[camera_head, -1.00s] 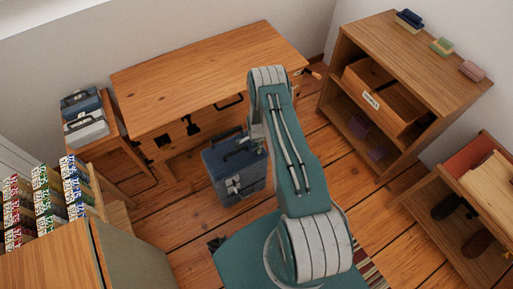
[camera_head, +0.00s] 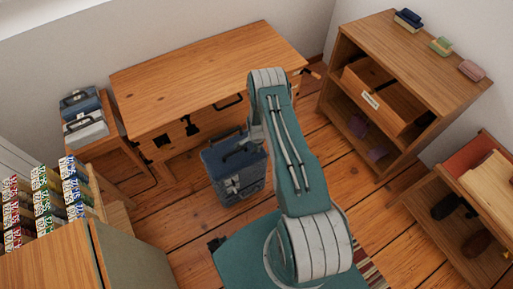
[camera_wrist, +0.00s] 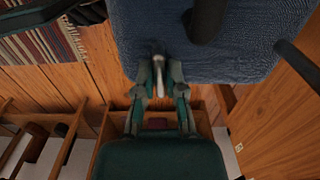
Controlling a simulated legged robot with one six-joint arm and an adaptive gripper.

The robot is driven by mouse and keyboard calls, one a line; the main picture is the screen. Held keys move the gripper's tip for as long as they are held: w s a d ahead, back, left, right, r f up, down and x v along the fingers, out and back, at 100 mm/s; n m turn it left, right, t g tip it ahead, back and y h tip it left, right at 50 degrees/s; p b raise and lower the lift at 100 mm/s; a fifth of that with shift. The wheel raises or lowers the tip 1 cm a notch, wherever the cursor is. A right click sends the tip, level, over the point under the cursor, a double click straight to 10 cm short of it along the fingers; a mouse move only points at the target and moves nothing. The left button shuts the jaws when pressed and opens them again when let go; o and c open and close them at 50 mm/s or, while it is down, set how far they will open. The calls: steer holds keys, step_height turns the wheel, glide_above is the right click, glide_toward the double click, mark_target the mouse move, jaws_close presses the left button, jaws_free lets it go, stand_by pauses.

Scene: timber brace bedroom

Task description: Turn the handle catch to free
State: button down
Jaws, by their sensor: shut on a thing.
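A blue case (camera_head: 222,172) with grey fittings on its front stands on the floor before the wooden desk. Its dark handle (camera_head: 238,147) shows on top. In the wrist view the case's blue textured surface (camera_wrist: 265,45) fills the top. My gripper (camera_wrist: 160,88) is at the case, with its two fingers shut on a small pale catch (camera_wrist: 158,72) between their tips. A dark curved part (camera_wrist: 205,20) stands out from the case just beyond. In the head view my arm hides the fingers and the catch, and the catch's exact turn is unclear.
The wooden desk (camera_head: 205,70) stands close behind the case. A shelf unit (camera_head: 425,55) is at the right and a low open cabinet (camera_head: 490,190) at the lower right. More cases (camera_head: 85,128) sit on a small stand at the left. Floorboards lie open right of the case.

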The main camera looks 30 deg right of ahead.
steer(key=n, duration=0.4)
steer(key=shift+a+n, duration=0.1)
steer(key=shift+n, duration=0.2)
steer(key=n, duration=0.4)
steer(key=shift+n, duration=0.3)
steer(key=n, duration=0.4)
steer(key=shift+n, duration=2)
steer(key=c, duration=0.7)
jaws_free()
